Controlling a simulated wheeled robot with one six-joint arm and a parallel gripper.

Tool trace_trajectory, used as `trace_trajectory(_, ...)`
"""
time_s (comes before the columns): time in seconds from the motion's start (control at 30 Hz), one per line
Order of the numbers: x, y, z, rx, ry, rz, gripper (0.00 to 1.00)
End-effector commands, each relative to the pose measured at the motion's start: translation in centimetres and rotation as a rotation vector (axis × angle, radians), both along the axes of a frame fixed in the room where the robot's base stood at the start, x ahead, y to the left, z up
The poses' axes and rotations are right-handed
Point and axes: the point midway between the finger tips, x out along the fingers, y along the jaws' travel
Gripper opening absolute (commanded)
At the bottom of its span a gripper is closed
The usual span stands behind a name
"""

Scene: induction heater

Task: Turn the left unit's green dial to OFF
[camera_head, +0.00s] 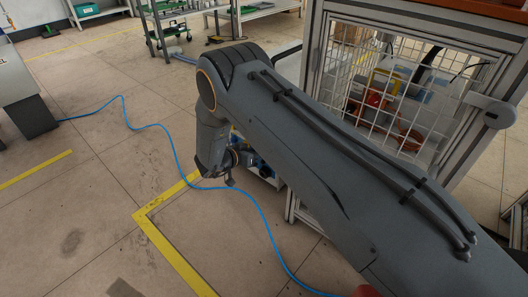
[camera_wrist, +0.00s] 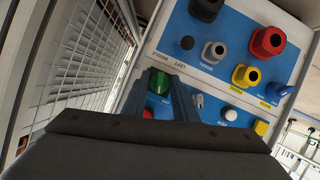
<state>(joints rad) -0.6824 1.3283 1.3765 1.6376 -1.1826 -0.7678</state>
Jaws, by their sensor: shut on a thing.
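The green dial (camera_wrist: 159,82) sits on the blue-and-white panel (camera_wrist: 165,25) in the wrist view. My gripper (camera_wrist: 165,92) has one finger on each side of the dial and is shut on it. The lower part of the dial is hidden between the fingers. The dial's pointer position and its OFF mark cannot be read. In the head view my arm covers most of the panel, and only a small blue patch of it (camera_head: 264,168) shows beside my wrist.
Near the dial are a grey connector (camera_wrist: 213,51), a red connector (camera_wrist: 268,41), a yellow connector (camera_wrist: 245,75) and a white button (camera_wrist: 230,114). A wire-mesh guard (camera_wrist: 92,50) stands close on the left. A blue cable (camera_head: 172,150) crosses the open floor.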

Motion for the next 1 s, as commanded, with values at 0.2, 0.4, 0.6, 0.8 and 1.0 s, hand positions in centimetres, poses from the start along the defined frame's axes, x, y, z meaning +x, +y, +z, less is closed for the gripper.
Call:
trace_trajectory(0.2, 0.20, 0.23, -0.24, -0.153, 0.119, 0.001, 0.04)
trace_trajectory(0.4, 0.22, 0.31, -0.28, -0.272, 0.211, 0.003, 0.04)
trace_trajectory(0.6, 0.26, 0.35, -0.21, -0.354, 0.276, 0.004, 0.04)
trace_trajectory(0.8, 0.27, 0.36, -0.15, -0.399, 0.310, 0.005, 0.04)
trace_trajectory(1.0, 0.29, 0.35, -0.07, -0.414, 0.320, 0.005, 0.04)
